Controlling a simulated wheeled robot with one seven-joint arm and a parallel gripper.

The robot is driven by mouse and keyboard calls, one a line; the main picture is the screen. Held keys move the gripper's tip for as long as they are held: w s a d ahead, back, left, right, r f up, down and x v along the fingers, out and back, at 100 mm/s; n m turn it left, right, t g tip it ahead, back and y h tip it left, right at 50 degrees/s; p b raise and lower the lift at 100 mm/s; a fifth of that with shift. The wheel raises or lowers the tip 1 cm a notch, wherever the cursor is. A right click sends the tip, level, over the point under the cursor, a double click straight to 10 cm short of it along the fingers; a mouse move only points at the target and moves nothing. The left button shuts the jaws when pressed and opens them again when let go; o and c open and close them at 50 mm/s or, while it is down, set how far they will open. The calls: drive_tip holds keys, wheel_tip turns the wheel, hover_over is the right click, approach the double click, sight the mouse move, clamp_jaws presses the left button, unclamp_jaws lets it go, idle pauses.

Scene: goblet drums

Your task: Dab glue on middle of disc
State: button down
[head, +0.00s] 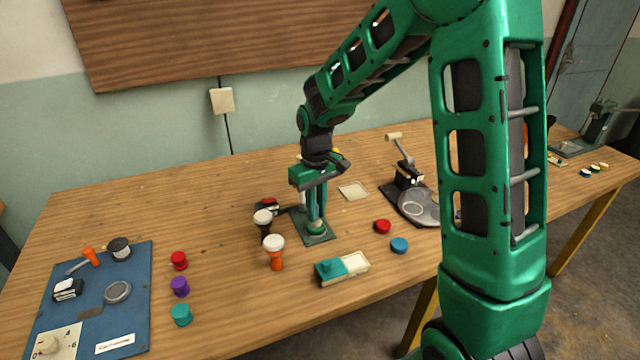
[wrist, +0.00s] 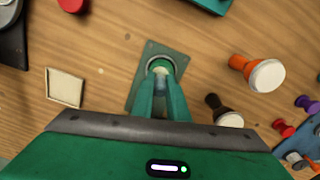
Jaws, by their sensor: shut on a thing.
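My gripper (head: 316,226) points down over a grey-green plate (head: 320,240) near the table's middle. In the wrist view, its fingers (wrist: 161,80) are closed around a small pale thing (wrist: 160,71), mostly hidden between them. The fingertips are over a round green piece (wrist: 181,63) on the plate (wrist: 154,49). I cannot tell whether the pale thing touches it. A small red disc (head: 383,226) and a blue disc (head: 399,245) lie to the right.
A blue board (head: 128,290) with fittings lies at far left, beside several coloured knobs (head: 180,287). A teal-and-cream box (head: 343,268) sits in front of the plate. A dark stand with a grey round plate (head: 418,207) is to the right. A pale square (head: 353,190) lies behind.

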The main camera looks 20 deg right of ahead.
drive_tip(key=shift+d, duration=0.9)
wheel_tip(320, 180, up, 8)
idle(0.6)
